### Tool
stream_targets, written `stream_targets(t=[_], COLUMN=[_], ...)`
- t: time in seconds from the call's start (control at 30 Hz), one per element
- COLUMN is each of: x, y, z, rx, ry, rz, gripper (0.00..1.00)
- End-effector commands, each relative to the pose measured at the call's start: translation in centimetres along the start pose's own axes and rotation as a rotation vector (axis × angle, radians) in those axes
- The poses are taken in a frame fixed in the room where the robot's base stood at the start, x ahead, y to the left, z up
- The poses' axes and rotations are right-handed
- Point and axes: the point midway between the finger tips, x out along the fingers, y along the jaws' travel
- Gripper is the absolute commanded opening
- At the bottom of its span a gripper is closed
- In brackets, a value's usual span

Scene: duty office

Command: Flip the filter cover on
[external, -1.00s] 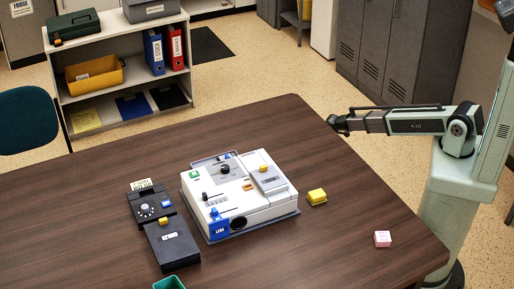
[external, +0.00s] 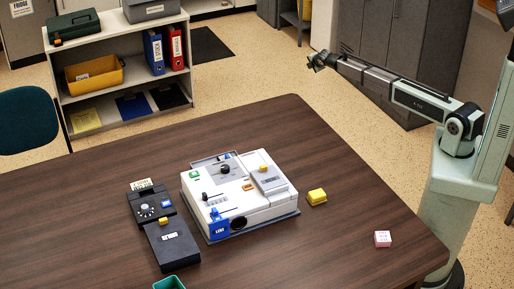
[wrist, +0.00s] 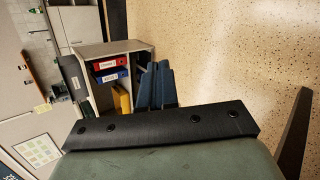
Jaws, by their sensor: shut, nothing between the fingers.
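A white machine (external: 232,214) stands on the brown table in the external view. Its top carries a grey panel with a yellow knob (external: 263,169) at the right, a black knob (external: 225,170) in a grey recess, and a raised frame at its back edge. I cannot tell for certain which part is the filter cover. A blue part (external: 219,226) sits at its front corner. My gripper (external: 315,62) is shut and empty, raised beyond the table's far right edge, well away from the machine. Its fingers (wrist: 156,86) show in the wrist view; the machine does not.
A black device (external: 172,246) stands left of the machine. A green container (external: 169,283) is at the front edge. Behind are a shelf (external: 118,60) and grey lockers (external: 385,50).

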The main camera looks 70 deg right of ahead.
Motion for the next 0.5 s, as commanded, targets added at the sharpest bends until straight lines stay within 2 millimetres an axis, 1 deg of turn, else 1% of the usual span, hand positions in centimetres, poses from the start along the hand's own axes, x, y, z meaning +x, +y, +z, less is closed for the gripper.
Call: stream_targets(t=[0.03, 0.07, 0.1, 0.13, 0.27, 0.3, 0.47, 0.5], x=[-0.7, -1.3, -2.2, -2.9, -5.5, -6.3, -9.9, -10.9], y=[1.6, 2.5, 3.4, 3.8, 4.9, 5.1, 5.2, 5.2], z=[-0.7, -1.3, -2.4, -3.4, -7.4, -8.8, -14.5, -15.9], rx=[-0.007, -0.009, -0.009, -0.008, 0.013, 0.020, 0.057, 0.065], ry=[0.003, 0.007, 0.014, 0.020, 0.049, 0.060, 0.102, 0.113], rz=[0.018, 0.027, 0.037, 0.041, 0.046, 0.045, 0.035, 0.032], gripper=[0.00, 0.00, 0.00, 0.00, 0.00, 0.00, 0.00, 0.00])
